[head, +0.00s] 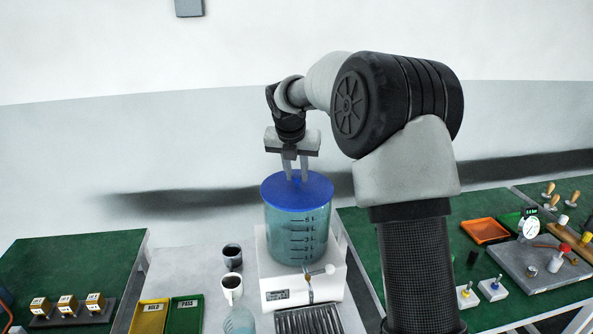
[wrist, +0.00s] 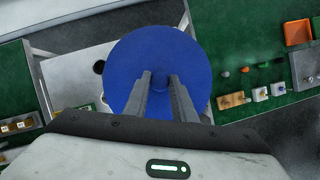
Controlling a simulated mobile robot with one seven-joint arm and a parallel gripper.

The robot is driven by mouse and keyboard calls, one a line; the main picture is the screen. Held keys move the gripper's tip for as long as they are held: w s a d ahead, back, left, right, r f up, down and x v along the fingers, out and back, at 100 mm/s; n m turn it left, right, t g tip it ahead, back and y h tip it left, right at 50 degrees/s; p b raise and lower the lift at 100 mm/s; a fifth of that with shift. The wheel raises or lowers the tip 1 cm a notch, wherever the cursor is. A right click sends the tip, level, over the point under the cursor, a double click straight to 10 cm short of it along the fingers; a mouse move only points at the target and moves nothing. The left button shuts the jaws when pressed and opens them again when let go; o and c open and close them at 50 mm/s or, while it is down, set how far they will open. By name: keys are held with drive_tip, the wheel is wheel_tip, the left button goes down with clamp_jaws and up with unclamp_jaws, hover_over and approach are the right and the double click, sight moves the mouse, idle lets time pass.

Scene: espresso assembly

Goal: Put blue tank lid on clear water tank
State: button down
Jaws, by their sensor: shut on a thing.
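The blue tank lid (head: 297,197) is a flat round disc that lies level at the top of the clear water tank (head: 297,236). In the head view it covers the tank's mouth; I cannot tell whether it is fully seated. The tank has level marks and stands upright on a white machine (head: 280,290). My gripper (head: 296,180) points down from above and is shut on the lid's middle. In the wrist view the lid (wrist: 160,55) shows beyond the two fingers of my gripper (wrist: 160,78) and hides the tank below it.
Yellow HOLD (head: 149,316) and green PASS (head: 185,315) trays lie further left. Green-topped tables on both sides carry small parts, and an orange tray (head: 485,231) lies at right.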

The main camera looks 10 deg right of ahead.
drive_tip(key=shift+f+p, duration=0.4)
drive_tip(key=shift+f, duration=0.1)
idle(1.2)
drive_tip(key=c, duration=1.4)
unclamp_jaws()
drive_tip(key=shift+o, duration=0.5)
drive_tip(key=shift+o, duration=1.1)
drive_tip(key=v, duration=0.7)
drive_tip(key=shift+s, duration=0.1)
